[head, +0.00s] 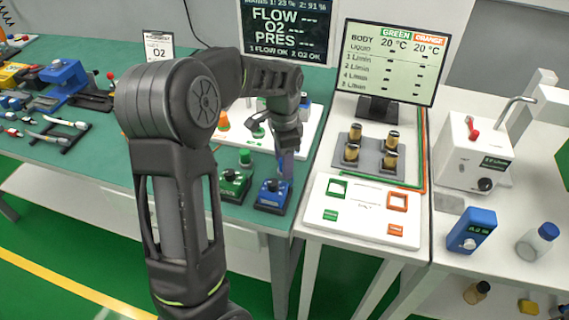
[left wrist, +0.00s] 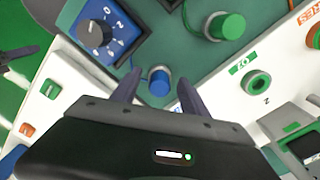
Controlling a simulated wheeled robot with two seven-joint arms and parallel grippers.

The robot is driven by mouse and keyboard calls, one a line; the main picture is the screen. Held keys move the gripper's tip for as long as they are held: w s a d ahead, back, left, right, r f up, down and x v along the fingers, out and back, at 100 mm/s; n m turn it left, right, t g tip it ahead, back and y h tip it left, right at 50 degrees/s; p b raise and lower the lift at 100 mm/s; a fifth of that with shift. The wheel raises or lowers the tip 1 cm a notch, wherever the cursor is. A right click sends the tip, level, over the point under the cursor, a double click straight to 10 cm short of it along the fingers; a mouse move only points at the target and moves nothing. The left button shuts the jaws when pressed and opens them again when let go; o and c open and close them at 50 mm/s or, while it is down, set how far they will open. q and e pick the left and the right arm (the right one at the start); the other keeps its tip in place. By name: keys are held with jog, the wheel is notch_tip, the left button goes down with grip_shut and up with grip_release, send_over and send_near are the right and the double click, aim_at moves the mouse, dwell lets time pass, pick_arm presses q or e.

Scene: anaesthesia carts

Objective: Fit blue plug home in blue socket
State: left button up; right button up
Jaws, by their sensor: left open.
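The blue plug (left wrist: 159,82) is a short blue cylinder with a pale metal collar. In the left wrist view it shows between the open fingers of my left gripper (left wrist: 158,86), with visible space on both sides. In the head view the left gripper (head: 285,160) points down just behind the blue box with a dial (head: 272,195), and its fingers hide most of the plug. I cannot clearly make out the blue socket; a small blue item (head: 304,99) shows behind my arm on the white panel.
A green box (head: 234,184) stands left of the blue box. A green plug (left wrist: 229,26) and a green socket (left wrist: 257,83) show in the left wrist view. A grey block with several brass-coloured cylinders (head: 367,153) and a white panel (head: 362,212) lie to the right.

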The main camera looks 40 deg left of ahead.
pick_arm(q)
jog(key=shift+c, duration=0.2)
grip_shut()
dwell(0.6)
